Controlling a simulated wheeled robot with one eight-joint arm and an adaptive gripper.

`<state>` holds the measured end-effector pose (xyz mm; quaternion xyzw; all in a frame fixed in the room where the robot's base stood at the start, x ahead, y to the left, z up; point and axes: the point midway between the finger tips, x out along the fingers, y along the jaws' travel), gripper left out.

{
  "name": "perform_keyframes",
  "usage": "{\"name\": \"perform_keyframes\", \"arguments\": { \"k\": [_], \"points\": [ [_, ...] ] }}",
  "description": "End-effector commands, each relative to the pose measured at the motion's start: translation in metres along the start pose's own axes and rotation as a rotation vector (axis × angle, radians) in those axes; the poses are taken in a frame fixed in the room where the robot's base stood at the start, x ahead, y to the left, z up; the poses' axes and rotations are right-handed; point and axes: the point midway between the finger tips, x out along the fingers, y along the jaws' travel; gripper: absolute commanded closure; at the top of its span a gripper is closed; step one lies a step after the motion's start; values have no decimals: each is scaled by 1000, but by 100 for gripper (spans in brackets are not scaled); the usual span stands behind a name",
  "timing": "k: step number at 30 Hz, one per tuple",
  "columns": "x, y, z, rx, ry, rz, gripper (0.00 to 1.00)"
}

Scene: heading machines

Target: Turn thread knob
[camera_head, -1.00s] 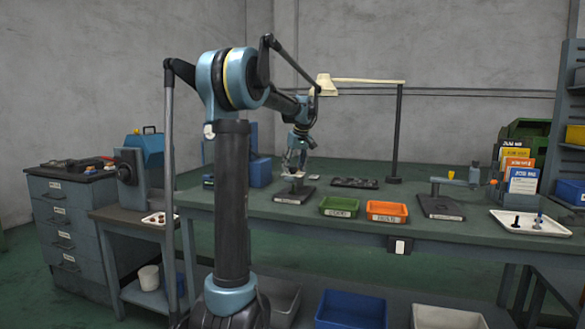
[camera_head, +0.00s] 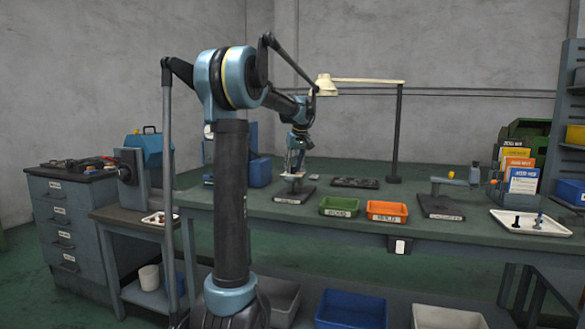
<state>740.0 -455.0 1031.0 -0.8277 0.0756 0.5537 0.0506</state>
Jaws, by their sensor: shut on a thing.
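My gripper (camera_head: 294,164) points down over a small fixture (camera_head: 294,194) with a dark base plate on the green bench. It is shut on a small part at the top of this fixture. That part is too small and too covered by the fingers to make out, so I cannot tell its shape or whether it is the thread knob. Another fixture (camera_head: 440,206) on a dark base, with an arm and a yellow knob-like tip (camera_head: 451,174), stands farther right on the bench, apart from my gripper.
A green bin (camera_head: 339,206) and an orange bin (camera_head: 387,211) stand right of the fixture. A dark tray (camera_head: 355,183) lies behind them. A lamp post (camera_head: 397,135) rises at the back. A white tray (camera_head: 530,223) is at the right. A blue box (camera_head: 258,171) stands behind left.

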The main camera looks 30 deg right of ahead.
Motion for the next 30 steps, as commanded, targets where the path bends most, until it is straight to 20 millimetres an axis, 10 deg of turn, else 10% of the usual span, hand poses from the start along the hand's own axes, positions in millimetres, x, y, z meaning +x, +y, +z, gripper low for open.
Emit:
{"name": "perform_keyframes", "arguments": {
  "k": [30],
  "points": [
    [2, -7, -3, 851, 0, 352, 92]
  ]
}}
